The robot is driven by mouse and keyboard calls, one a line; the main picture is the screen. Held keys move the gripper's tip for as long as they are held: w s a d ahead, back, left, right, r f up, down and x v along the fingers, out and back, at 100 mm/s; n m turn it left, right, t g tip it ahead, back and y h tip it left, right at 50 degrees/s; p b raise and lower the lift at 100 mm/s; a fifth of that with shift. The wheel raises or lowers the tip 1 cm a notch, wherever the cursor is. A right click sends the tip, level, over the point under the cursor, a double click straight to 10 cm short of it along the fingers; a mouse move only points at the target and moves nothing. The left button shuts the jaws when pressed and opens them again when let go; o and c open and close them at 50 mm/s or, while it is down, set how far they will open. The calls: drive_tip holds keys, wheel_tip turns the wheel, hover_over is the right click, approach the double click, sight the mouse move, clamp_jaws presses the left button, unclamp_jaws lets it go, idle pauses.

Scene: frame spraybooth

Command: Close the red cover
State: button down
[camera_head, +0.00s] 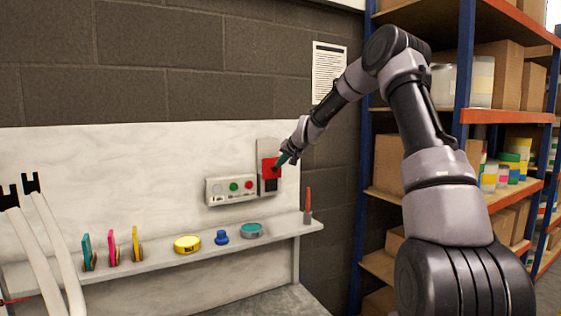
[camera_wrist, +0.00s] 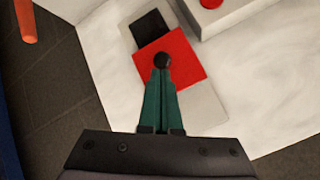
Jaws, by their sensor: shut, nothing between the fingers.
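The red cover (camera_head: 269,167) is a flat red square on a grey plate (camera_head: 268,148) on the white wall panel. A black square (camera_head: 271,186) shows uncovered just below it. In the wrist view the red cover (camera_wrist: 190,58) lies beside the black square (camera_wrist: 148,27), which is at its upper left. My gripper (camera_head: 281,162) is shut, its teal fingers together in front of the cover. In the wrist view the tips of my gripper (camera_wrist: 161,66) overlap the cover at a small dark round spot. I cannot tell whether they touch it.
A control box (camera_head: 231,188) with green and red buttons sits left of the plate. A shelf (camera_head: 190,257) below holds a yellow tin (camera_head: 187,244), a blue knob-like item (camera_head: 221,237) and a teal tin (camera_head: 251,230). An orange-handled tool (camera_head: 308,204) stands at its right end. Racks (camera_head: 465,115) stand right.

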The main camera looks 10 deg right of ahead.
wheel_tip(320, 180, down, 8)
drive_tip(key=shift+s, duration=0.1)
drive_tip(key=shift+r, duration=0.15)
